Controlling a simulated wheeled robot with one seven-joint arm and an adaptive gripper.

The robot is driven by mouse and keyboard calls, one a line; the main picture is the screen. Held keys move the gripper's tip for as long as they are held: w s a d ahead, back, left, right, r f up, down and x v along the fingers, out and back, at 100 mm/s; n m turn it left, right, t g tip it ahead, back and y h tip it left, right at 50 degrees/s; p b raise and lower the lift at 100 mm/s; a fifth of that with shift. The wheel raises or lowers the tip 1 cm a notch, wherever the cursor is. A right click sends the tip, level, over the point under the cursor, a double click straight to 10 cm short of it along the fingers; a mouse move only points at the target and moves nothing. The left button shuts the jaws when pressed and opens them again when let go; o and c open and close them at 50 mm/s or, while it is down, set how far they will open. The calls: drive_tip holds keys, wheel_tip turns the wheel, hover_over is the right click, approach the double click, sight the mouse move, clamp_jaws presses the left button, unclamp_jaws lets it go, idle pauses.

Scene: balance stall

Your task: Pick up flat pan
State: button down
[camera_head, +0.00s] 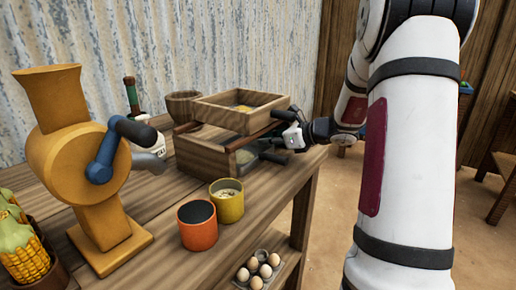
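No thing is clearly recognisable as a flat pan. The closest in shape is a shallow, square wooden tray (213,111) with something yellow inside, set above a deeper wooden box (200,155) at the table's far end. My gripper (272,137) is at the right side of this stack, pointing left. Its dark fingers look spread, one high near the tray's right corner and one low beside the box. I see nothing clearly held between them. Whether the fingers touch the tray or box cannot be told.
On the wooden table (165,215) stand a yellow mill with a blue crank (75,165), an orange cup (197,232), a yellow cup (229,208), a wooden bowl (183,107) and a bottle (131,95). Corn (25,255) is at left, eggs (262,268) at the front. Corrugated wall behind.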

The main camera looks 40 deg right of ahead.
drive_tip(key=shift+r+p, duration=0.4)
drive_tip(key=shift+r, duration=0.05)
drive_tip(key=shift+r+p, duration=0.35)
